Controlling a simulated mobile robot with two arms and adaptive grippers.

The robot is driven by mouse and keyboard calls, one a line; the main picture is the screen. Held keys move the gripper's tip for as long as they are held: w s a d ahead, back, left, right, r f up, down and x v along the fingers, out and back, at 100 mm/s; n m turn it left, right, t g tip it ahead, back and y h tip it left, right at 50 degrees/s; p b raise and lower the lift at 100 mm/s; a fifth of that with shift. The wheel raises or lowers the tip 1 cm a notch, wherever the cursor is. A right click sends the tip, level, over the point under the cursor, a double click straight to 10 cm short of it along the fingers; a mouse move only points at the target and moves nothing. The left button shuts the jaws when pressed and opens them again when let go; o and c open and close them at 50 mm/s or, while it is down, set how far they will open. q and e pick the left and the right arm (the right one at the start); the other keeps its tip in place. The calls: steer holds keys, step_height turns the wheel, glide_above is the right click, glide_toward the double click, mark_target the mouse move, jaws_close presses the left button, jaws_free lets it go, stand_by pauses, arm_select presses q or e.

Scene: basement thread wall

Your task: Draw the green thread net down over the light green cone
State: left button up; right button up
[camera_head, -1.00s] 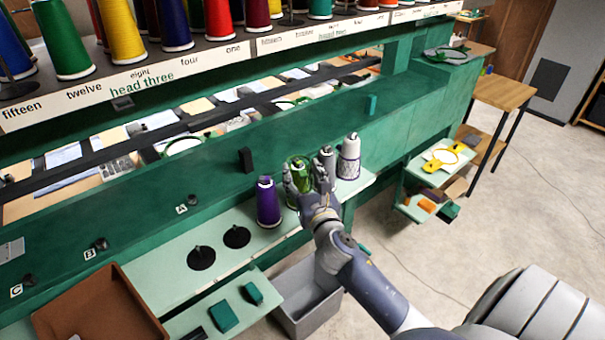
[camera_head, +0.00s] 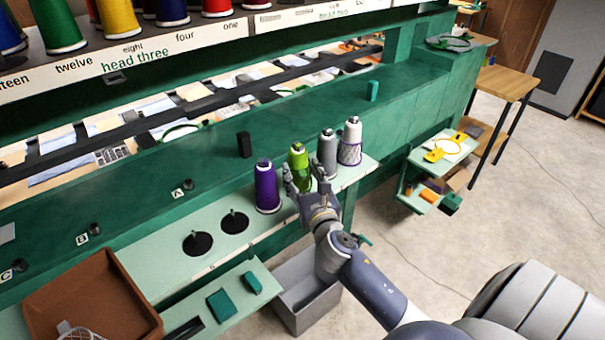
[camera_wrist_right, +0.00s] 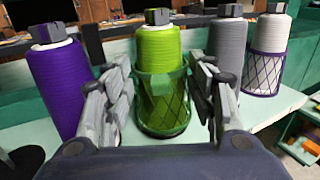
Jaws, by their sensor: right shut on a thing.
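The light green cone (camera_head: 298,157) stands upright on the pale green shelf between a purple and a grey cone. In the right wrist view the cone (camera_wrist_right: 158,45) shows its bare upper part and dark top. The green thread net (camera_wrist_right: 162,108) is around the lower part of the cone, with a green tab at its front rim. My right gripper (camera_head: 304,188) is at the front of the cone, low down. Its fingers (camera_wrist_right: 162,95) lie on either side of the net and are shut on it. My left gripper is not in view.
The purple cone (camera_head: 266,188) and grey cone (camera_head: 327,153) stand close on either side. A white cone (camera_head: 351,140) wears a purple-edged net low down. Two empty black pegs (camera_head: 197,242) are at left. A brown tray (camera_head: 120,290) and a grey bin (camera_head: 305,295) are in front.

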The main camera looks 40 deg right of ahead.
steer(key=shift+f, duration=0.25)
stand_by(0.4)
steer(key=shift+f, duration=0.15)
steer(key=o, duration=0.8)
steer(key=shift+s, duration=0.15)
steer(key=v, duration=1.2)
